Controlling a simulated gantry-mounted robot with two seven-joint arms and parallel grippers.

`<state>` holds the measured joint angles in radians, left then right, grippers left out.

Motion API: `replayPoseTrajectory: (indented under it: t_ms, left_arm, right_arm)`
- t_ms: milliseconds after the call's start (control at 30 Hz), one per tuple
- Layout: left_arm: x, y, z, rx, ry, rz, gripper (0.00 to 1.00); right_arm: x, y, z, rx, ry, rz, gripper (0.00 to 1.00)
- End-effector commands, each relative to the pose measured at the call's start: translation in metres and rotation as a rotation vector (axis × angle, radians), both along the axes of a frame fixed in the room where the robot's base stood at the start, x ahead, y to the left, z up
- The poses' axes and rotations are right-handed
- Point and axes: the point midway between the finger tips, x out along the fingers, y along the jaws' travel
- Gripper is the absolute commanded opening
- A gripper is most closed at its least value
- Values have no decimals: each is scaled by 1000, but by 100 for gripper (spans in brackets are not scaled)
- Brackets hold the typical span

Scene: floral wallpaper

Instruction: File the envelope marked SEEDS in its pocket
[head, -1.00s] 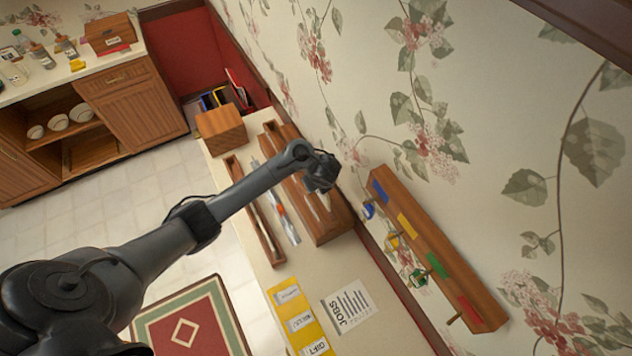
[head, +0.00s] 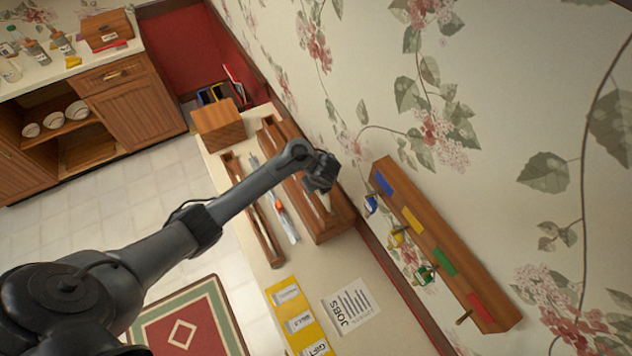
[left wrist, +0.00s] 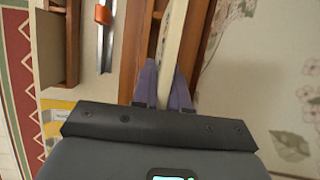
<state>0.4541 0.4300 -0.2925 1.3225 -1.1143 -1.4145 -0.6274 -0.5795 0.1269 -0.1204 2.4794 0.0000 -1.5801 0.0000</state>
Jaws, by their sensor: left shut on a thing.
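My left gripper (head: 322,187) is over the long wooden rack (head: 333,226) on the counter, against the wall. In the left wrist view the gripper (left wrist: 164,88) has its purple fingers closed on a thin cream envelope (left wrist: 173,38), seen nearly edge-on. The envelope reaches in among the wooden walls of the rack (left wrist: 131,50); which pocket it is over or in, I cannot tell. No marking on it can be read. A yellow sheet (head: 297,308) with white labels, among them BILLS and GIFT, lies on the counter. My right gripper is not in view.
A narrow wooden tray (head: 262,236) and an orange-and-silver tool (head: 282,208) lie beside the rack. A JOBS paper (head: 350,306) lies nearer. A wall key rack (head: 445,245) with hanging keys is to the right. A wooden block (head: 218,126) stands at the far end.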

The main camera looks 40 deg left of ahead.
Motion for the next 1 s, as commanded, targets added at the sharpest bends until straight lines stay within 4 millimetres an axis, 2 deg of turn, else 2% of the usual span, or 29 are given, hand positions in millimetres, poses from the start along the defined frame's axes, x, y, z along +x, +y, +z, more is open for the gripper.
replayPoseTrajectory:
  t_ms: [467,1000]
  left_arm:
    - [0,0,-8,0,0,0,0]
    - [0,0,-38,1,0,0,0]
  right_arm:
    - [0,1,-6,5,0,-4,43]
    - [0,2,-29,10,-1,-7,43]
